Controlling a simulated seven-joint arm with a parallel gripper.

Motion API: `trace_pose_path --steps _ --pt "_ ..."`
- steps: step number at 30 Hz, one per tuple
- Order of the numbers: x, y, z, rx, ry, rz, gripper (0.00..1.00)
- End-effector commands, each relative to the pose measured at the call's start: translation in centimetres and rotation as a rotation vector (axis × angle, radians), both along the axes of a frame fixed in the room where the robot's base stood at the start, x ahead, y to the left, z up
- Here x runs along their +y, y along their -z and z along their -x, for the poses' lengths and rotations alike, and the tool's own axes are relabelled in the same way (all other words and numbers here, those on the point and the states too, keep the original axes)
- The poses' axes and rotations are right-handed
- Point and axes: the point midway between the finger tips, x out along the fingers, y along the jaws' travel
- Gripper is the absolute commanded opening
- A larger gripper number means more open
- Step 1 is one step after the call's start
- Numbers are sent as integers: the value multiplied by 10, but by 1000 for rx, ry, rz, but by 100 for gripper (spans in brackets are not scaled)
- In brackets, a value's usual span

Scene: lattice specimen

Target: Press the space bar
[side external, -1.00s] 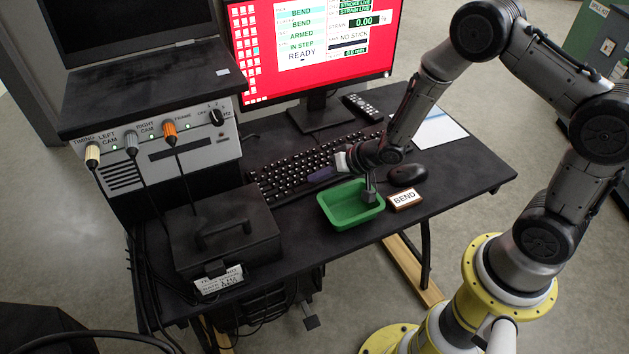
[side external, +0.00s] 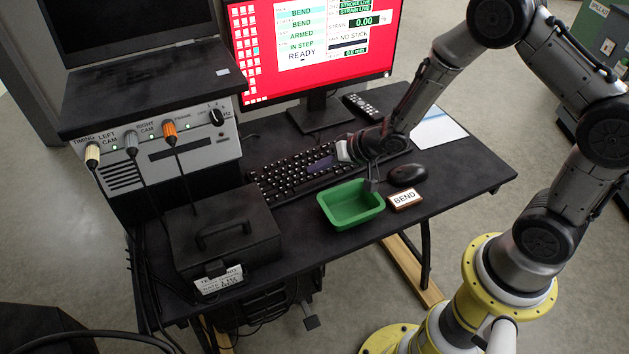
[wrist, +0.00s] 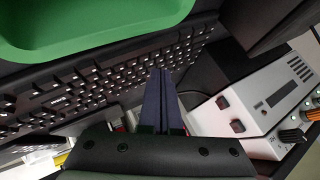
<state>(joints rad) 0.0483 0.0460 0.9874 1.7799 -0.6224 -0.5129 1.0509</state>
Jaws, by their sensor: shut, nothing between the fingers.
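The black keyboard (side external: 290,181) lies on the dark desk, left of my wrist in the side view. It also crosses the wrist view (wrist: 110,80). I cannot clearly pick out the space bar in either view. My gripper (side external: 311,166) is shut and empty, its dark blue fingers pointing left over the middle of the keyboard. In the wrist view the closed fingers (wrist: 160,72) lie against the key rows. I cannot tell whether the tips touch a key. My wrist hides the right part of the keyboard in the side view.
A green tray (side external: 350,222) stands on the near side of the keyboard. A BEND block (side external: 405,199) and a black mouse (side external: 407,174) lie to its right. The monitor (side external: 310,45) stands behind. A black case (side external: 224,240) and a grey control unit (side external: 165,150) are at left.

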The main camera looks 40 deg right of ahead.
Motion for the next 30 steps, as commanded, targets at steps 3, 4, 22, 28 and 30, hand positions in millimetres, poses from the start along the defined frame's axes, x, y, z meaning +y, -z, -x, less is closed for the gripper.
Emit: trace_pose_path --steps 3,4,22,28,30 --pt "0 -12 0 -2 0 1 0" --pt "0 -14 0 -1 0 1 0" --pt "0 -34 0 0 1 1 0" --pt "0 -34 0 0 1 1 0" --pt "0 -34 0 0 1 1 0"
